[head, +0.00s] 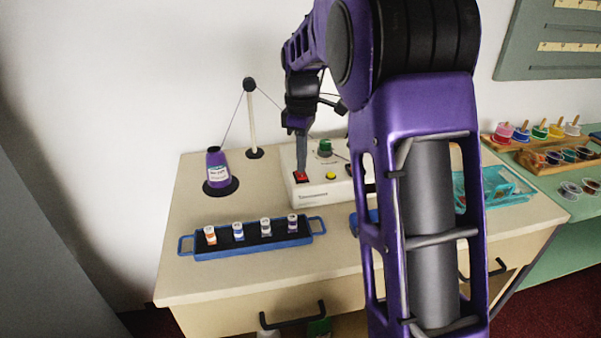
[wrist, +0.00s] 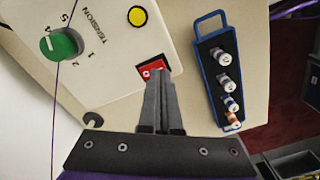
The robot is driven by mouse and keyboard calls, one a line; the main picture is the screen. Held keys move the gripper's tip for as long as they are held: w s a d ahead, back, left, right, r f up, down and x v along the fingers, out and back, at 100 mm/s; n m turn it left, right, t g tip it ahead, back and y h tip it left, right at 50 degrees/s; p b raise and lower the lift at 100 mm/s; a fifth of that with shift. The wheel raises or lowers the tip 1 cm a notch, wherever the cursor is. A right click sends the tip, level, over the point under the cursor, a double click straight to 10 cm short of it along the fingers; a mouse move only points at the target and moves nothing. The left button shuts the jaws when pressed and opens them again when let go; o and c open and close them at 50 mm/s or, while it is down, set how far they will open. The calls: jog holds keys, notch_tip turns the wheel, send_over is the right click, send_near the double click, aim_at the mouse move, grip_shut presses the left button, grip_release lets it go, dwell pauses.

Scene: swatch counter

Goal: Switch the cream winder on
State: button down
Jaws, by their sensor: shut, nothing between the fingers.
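The cream winder (head: 325,185) stands on the counter, partly hidden behind my arm. In the wrist view its cream face (wrist: 110,50) carries a red rocker switch (wrist: 152,68), a yellow button (wrist: 137,16) and a green tension dial (wrist: 61,44). The red switch also shows in the head view (head: 301,177). My gripper (wrist: 158,78) is shut and empty, pointing down with its fingertips at the red switch. It looks touching or very close; I cannot tell which. The fingertips hide part of the switch, so its position is unclear.
A blue tray (head: 186,245) with several small spools lies in front of the winder. A purple thread cone (head: 217,168) and a thread post (head: 252,125) stand to the left. A teal basket (head: 510,190) is at the right.

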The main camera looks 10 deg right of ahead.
aim_at(302, 176)
jog(key=shift+f+b, duration=0.5)
jog(key=shift+f, duration=0.55)
dwell(0.5)
notch_tip(302, 176, up, 7)
jog(key=p, duration=0.6)
jog(key=shift+r+p, duration=0.1)
jog(key=shift+p, duration=0.2)
dwell(0.3)
